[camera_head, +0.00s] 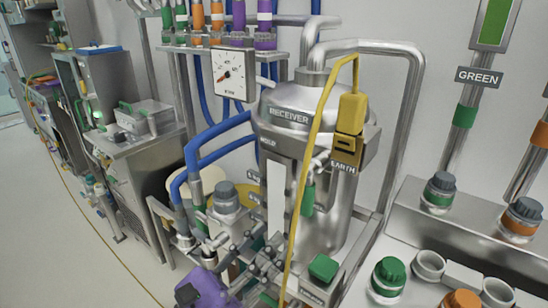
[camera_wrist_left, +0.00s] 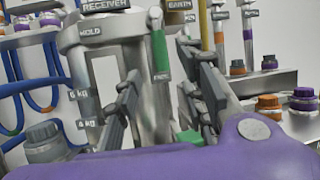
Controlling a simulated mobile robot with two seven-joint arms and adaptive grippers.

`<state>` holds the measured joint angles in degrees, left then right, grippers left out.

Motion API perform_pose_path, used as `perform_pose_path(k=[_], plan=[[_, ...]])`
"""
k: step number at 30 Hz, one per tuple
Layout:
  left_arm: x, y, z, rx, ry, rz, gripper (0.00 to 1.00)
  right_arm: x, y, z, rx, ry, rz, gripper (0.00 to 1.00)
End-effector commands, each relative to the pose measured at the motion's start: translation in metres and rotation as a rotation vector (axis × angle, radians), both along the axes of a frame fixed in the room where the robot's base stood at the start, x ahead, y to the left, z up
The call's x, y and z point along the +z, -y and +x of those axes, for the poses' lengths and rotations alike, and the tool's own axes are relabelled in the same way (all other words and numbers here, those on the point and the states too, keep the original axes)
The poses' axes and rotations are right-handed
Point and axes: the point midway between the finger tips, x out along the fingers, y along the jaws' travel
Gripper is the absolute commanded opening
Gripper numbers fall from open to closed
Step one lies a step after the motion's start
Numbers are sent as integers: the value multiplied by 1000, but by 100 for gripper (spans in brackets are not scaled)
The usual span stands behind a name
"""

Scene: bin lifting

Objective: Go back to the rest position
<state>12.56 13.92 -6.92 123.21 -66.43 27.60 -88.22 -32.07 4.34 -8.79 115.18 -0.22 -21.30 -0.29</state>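My left gripper (camera_head: 256,254) has a purple body and dark grey fingers. It is low in the middle of the head view, in front of the steel receiver vessel (camera_head: 284,135). The vessel also shows in the wrist view (camera_wrist_left: 92,38). A green handle (camera_head: 308,196) hangs on the vessel's front, beyond the fingers. I cannot tell whether a finger touches anything. My right gripper is in neither view.
A yellow cable (camera_head: 314,130) runs down past the gripper from a yellow EARTH clamp (camera_head: 350,113). Blue hoses (camera_head: 218,130) lie left of the vessel. Capped fittings (camera_head: 388,276) crowd the right side. Floor (camera_head: 60,230) is open at left.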

Motion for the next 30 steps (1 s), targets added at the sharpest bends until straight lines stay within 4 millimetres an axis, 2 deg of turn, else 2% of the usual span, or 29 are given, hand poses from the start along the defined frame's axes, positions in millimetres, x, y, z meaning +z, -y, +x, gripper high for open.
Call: perform_pose_path(k=[2, 4, 7, 8, 10, 12, 14, 15, 17, 18, 20, 21, 24, 25, 27, 30], plan=[[1, -5, 5, -9, -67, -71, 37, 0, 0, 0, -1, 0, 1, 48], [2, -17, 15, -26, -191, -225, 37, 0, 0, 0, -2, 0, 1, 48], [-10, -46, 35, -58, -467, -586, 37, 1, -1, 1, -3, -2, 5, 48], [-21, -58, 39, -63, -568, -718, 37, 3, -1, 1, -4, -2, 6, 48], [-59, -87, 42, -56, -807, -1050, 37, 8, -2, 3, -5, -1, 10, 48], [-105, -112, 33, -28, -1015, -1380, 37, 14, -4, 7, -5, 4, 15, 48], [-145, -128, 18, 13, -1148, -1630, 37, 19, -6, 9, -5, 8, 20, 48], [-171, -137, 5, 46, -1220, -1787, 37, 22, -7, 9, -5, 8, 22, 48], [-209, -148, -20, 106, -1304, -2014, 37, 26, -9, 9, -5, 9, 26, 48], [-233, -153, -40, 153, -1345, -2154, 37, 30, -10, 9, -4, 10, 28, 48], [-265, -158, -72, 227, -1388, -2355, 37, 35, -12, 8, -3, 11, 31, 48], [-284, -160, -95, 282, -1404, -2478, 37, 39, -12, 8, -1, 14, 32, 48], [-321, -162, -154, 418, -1411, -2719, 37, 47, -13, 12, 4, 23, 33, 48], [-329, -162, -171, -458, 1408, 2771, 37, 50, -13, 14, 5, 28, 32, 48], [-342, -162, -206, -510, 1334, 2715, 37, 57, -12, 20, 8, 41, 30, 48], [-349, -165, -242, -564, 1279, 2686, 37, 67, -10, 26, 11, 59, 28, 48]])
